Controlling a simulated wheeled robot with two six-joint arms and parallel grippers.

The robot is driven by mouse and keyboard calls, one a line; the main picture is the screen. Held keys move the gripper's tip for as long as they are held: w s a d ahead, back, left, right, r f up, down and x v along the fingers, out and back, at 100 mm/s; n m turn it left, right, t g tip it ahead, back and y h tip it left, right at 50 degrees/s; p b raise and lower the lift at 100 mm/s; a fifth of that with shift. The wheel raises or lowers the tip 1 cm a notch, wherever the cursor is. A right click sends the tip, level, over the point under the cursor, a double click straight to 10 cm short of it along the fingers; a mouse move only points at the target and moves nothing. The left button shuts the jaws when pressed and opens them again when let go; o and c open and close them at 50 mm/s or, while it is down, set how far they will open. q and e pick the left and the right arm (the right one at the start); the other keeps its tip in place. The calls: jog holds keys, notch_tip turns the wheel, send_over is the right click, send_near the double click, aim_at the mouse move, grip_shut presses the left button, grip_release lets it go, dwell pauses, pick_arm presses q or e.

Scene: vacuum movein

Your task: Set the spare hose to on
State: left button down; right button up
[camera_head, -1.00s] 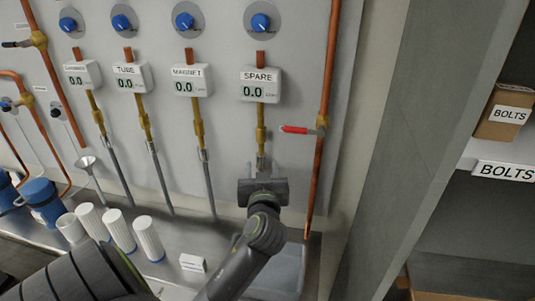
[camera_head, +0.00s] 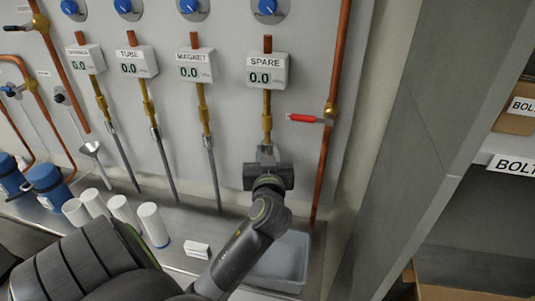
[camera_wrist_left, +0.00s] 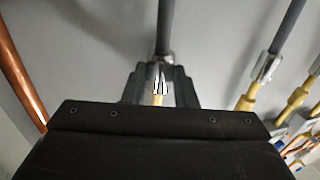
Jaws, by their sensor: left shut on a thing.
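The SPARE column has a blue knob (camera_head: 267,7) at the top edge. Below it are a white meter (camera_head: 267,70) reading 0.0 and a brass fitting (camera_head: 267,118). My left gripper (camera_head: 267,152) is at the lower end of this column, shut on its silver hose coupling. In the left wrist view the coupling (camera_wrist_left: 160,77) sits between my fingers, with the dark spare hose (camera_wrist_left: 163,28) on one side and brass on the other. My gripper hides the hose in the head view. My right gripper is not in view.
A red-handled valve (camera_head: 303,118) on a copper pipe (camera_head: 325,160) is close on the right. A grey bin (camera_head: 285,265) stands below. Several white cylinders (camera_head: 152,225) and a blue container (camera_head: 45,183) stand on the left. The MAGNET hose (camera_head: 212,175) hangs left of my gripper.

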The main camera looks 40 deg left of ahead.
aim_at(268, 141)
pick_arm(q)
jog(key=shift+r+p, duration=1.6)
jog(key=shift+r, duration=0.5)
jog(key=c, duration=1.2)
grip_release()
jog(key=shift+o, duration=0.2)
jog(key=shift+f, duration=0.15)
